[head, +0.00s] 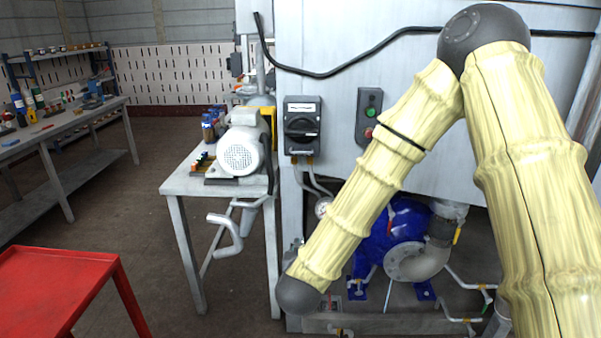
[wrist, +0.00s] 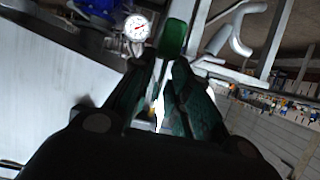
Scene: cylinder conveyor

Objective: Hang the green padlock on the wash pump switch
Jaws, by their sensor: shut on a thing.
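A green padlock (wrist: 174,38) shows in the wrist view, at the tips of my gripper (wrist: 163,64). My gripper is shut on it, and its shackle is not clear to see. In the head view the gripper and padlock are hidden behind my arm. A black switch box with a rotary handle (head: 301,126) is mounted on the grey cabinet in the head view, left of my arm. It has a white label, too small to read. The switch cannot be made out in the wrist view, so its distance from the padlock cannot be told.
A button box (head: 369,116) is right of the switch. A pressure gauge (head: 322,208) hangs below; it also shows in the wrist view (wrist: 137,27), near the padlock. A side table (head: 217,187) with a motor (head: 241,152), a blue pump (head: 399,222) and a red table (head: 60,285) surround open floor.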

